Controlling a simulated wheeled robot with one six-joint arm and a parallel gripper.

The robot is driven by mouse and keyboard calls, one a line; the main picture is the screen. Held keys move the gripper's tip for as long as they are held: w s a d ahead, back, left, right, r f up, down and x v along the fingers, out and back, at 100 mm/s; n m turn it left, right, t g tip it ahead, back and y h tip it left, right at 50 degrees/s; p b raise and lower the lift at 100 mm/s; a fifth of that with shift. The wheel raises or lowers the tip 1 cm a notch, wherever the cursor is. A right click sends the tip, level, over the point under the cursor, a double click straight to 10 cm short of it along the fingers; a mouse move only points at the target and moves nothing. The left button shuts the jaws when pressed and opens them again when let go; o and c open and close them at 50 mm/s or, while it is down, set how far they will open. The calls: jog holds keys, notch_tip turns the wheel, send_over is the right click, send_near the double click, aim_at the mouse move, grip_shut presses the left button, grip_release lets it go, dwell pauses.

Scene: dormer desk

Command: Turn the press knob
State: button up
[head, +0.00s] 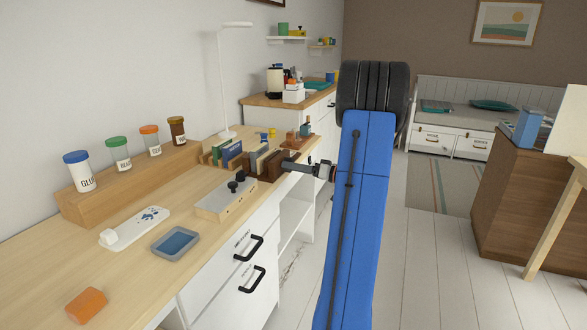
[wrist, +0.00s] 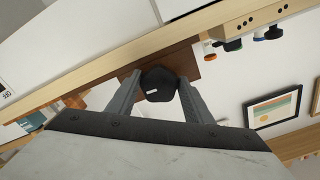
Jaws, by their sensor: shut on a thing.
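The press knob (wrist: 157,84) is black and faceted, with a small white mark on its face. In the wrist view it sits between the two grey fingers of my gripper (wrist: 158,78), which is shut on it. Behind the knob is the brown wooden press (wrist: 186,62). In the head view my gripper (head: 297,167) reaches left from my blue arm to the desk's edge, beside the brown press (head: 271,166). The knob cannot be made out there.
A pale box with black knobs (head: 222,201) stands in front of the press. Upright books (head: 229,154) and a lamp (head: 224,90) are behind. A grey tray (head: 175,243), an orange block (head: 87,305) and a rack of jars (head: 130,185) are further left.

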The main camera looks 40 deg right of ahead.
jog(key=shift+w+d+f+n, duration=0.1)
jog(key=shift+n, duration=2)
jog(key=shift+d+f+n, duration=0.1)
jog(key=shift+n, duration=2)
jog(key=shift+r, duration=0.1)
jog(key=o, duration=1)
jog(key=shift+o, duration=0.2)
jog(key=shift+d, duration=0.1)
jog(key=v, duration=1.7)
jog(key=shift+s, duration=0.2)
